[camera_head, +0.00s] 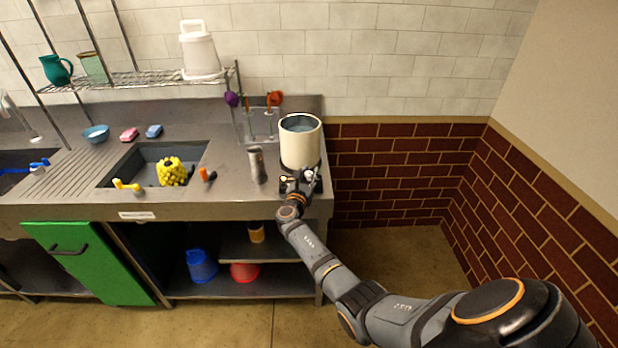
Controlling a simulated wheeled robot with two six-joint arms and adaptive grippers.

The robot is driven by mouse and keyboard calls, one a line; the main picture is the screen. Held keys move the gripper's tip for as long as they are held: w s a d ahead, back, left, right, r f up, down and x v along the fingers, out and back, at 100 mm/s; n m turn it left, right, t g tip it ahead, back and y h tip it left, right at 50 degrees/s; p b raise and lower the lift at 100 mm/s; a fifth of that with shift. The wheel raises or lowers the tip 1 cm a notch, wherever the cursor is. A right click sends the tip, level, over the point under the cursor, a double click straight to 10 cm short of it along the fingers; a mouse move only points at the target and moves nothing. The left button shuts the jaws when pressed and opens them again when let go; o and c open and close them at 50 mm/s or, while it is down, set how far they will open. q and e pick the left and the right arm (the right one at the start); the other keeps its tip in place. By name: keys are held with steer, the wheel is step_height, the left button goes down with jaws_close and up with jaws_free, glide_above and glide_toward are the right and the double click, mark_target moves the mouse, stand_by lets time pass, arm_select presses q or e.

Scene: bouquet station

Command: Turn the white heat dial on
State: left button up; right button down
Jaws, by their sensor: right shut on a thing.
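The white heat dial (309,175) is a small white spot at the front of a dark burner under a large cream pot (300,148), at the right end of the counter. My right gripper (302,179) reaches it from the front and is shut on it. The fingers hide part of the dial, so I cannot tell which way it is turned. My left gripper is not in view.
A grey metal cylinder (257,165) stands left of the pot. Behind it is a clear holder (258,125) with utensils. A sink (108,180) with a yellow item (172,172) lies further left. Open floor is right of the counter.

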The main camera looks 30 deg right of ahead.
steer(key=shift+f+m+g+h+b, duration=0.2)
steer(key=shift+m+g+h+b, duration=0.55)
steer(key=shift+g+b, duration=0.35)
steer(key=shift+r+m+g+h+b, duration=0.15)
steer(key=shift+m+g+h+b, duration=0.2)
steer(key=shift+m+g+b, duration=0.3)
steer(key=c, duration=1.1)
jaws_free()
steer(key=shift+r, duration=0.1)
steer(key=shift+o, duration=0.2)
steer(key=shift+a, duration=0.15)
steer(key=v, duration=1.2)
